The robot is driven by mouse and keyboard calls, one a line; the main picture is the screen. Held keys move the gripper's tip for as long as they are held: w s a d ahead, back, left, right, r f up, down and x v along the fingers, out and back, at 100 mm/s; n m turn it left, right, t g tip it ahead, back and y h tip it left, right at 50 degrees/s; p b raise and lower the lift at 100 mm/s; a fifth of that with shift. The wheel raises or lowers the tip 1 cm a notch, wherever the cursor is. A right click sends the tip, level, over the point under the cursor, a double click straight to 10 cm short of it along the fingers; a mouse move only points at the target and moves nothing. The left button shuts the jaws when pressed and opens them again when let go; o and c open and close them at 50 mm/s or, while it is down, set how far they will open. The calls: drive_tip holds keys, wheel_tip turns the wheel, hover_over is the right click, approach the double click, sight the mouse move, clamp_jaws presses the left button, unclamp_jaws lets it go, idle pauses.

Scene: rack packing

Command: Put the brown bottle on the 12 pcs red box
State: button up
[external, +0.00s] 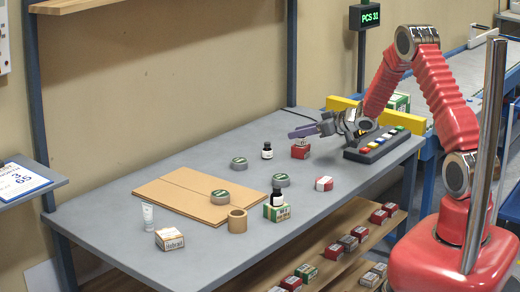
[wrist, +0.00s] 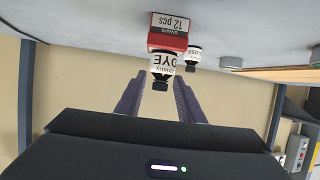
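The red box (wrist: 168,35) labelled "SNAPS 12 pcs" stands on the grey table and shows in the external view (external: 300,153) below my gripper. A dark-capped bottle (wrist: 162,66) with a white "DYE" label appears upright on this box in the inverted wrist view. Its brown colour is hard to confirm, and the fingers largely hide it in the external view. My gripper (external: 302,131) is open; in the wrist view its purple fingers (wrist: 157,86) are spread on either side of the bottle's cap, with gaps on both sides.
A dark "GLOSS" bottle (external: 267,151) stands left of the red box. Another dark bottle (external: 277,197) stands on a green box (external: 277,213). Grey tins, a cardboard sheet (external: 170,195) and a tape roll (external: 237,221) occupy the table.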

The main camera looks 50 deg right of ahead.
drive_tip(key=shift+r, duration=0.1)
drive_tip(key=v, duration=1.2)
drive_tip(key=shift+w+a+r, duration=0.1)
idle(0.4)
drive_tip(key=s+a+r+m+g+h, duration=0.1)
drive_tip(key=s+a+r+h, duration=0.25)
drive_tip(key=r, duration=0.45)
drive_tip(key=s+a+r+m+g+h, duration=0.2)
drive_tip(key=s+a+r+h, duration=0.1)
drive_tip(key=s+a+r, duration=0.3)
drive_tip(key=s+a+g+y, duration=0.2)
drive_tip(key=s+a, duration=0.6)
drive_tip(key=s, duration=0.3)
drive_tip(key=s+a+n+g+y, duration=0.1)
drive_tip(key=s+a+g+y, duration=0.1)
drive_tip(key=s+a, duration=0.7)
drive_tip(key=s, duration=0.3)
drive_tip(key=shift+a+r+g, duration=0.2)
drive_tip(key=shift+r+g, duration=0.1)
drive_tip(key=shift+g, duration=0.1)
